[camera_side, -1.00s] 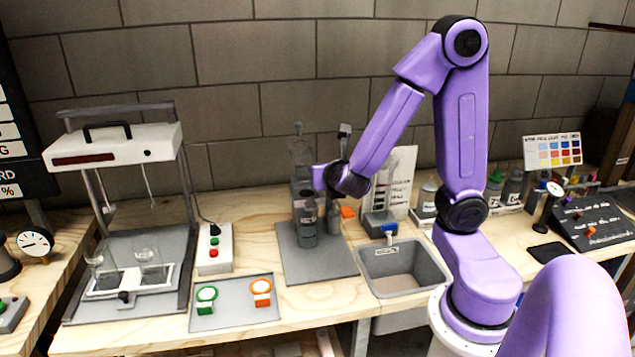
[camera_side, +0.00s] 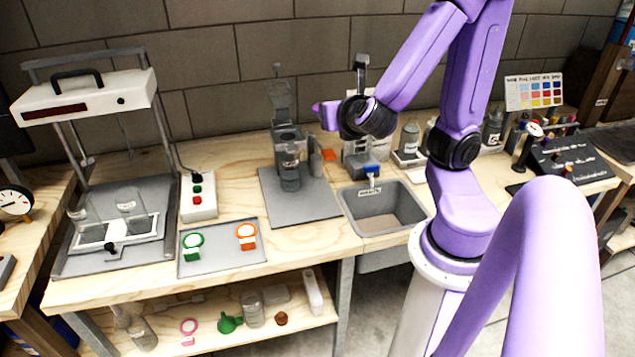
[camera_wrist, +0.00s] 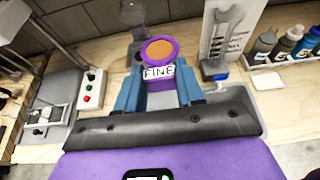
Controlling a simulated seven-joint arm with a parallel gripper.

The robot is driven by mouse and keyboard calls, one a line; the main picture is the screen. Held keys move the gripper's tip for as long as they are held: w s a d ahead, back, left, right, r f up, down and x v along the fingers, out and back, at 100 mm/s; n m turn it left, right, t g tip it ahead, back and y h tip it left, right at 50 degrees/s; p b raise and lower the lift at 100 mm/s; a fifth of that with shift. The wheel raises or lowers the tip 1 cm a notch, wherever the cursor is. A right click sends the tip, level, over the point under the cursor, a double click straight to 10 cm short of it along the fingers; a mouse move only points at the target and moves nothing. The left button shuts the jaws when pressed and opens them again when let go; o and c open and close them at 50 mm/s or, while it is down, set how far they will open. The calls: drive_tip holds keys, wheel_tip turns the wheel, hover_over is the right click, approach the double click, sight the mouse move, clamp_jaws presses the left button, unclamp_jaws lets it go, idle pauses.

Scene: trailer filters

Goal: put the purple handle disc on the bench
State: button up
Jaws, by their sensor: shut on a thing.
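The purple handle disc (camera_wrist: 159,51) has a round purple rim, an orange-brown middle and a white tag reading FINE. My gripper (camera_wrist: 157,84), with blue fingers, is shut on its handle below the tag in the wrist view. In the side view my gripper (camera_side: 338,114) is raised above the bench, right of the grey apparatus; a small purple part shows at its tip. The bench (camera_side: 285,235) has a pale wooden top. A green handle disc (camera_side: 192,241) and an orange handle disc (camera_side: 246,235) rest on a grey mat (camera_side: 220,258) at its front.
The apparatus (camera_side: 288,160) stands on a grey plate (camera_side: 310,208). A grey sink (camera_side: 385,205) lies to its right. A button box (camera_side: 198,195) and a white-topped frame (camera_side: 85,95) stand left. Bare wood shows around the mat. A pink ring (camera_side: 188,326) lies on the lower shelf.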

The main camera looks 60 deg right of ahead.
drive_tip(key=s+a+f+m+g+h, duration=0.2)
drive_tip(key=s+a+f+m+g, duration=0.25)
drive_tip(key=s+f, duration=0.35)
drive_tip(key=s+a+f+m+g+h, duration=0.2)
drive_tip(key=s+a+f+m+g, duration=0.3)
drive_tip(key=f, duration=0.5)
hover_over(317, 252)
drive_tip(key=shift+n, duration=0.25)
drive_tip(key=f, duration=0.5)
drive_tip(key=s+f, duration=0.1)
drive_tip(key=f, duration=0.2)
drive_tip(key=shift+f, duration=0.25)
drive_tip(key=shift+w+f, duration=0.4)
drive_tip(key=shift+f, duration=0.05)
drive_tip(key=shift+w+f, duration=0.1)
drive_tip(key=shift+f, duration=1.55)
drive_tip(key=o, duration=0.6)
drive_tip(key=shift+f, duration=0.1)
drive_tip(key=o, duration=0.4)
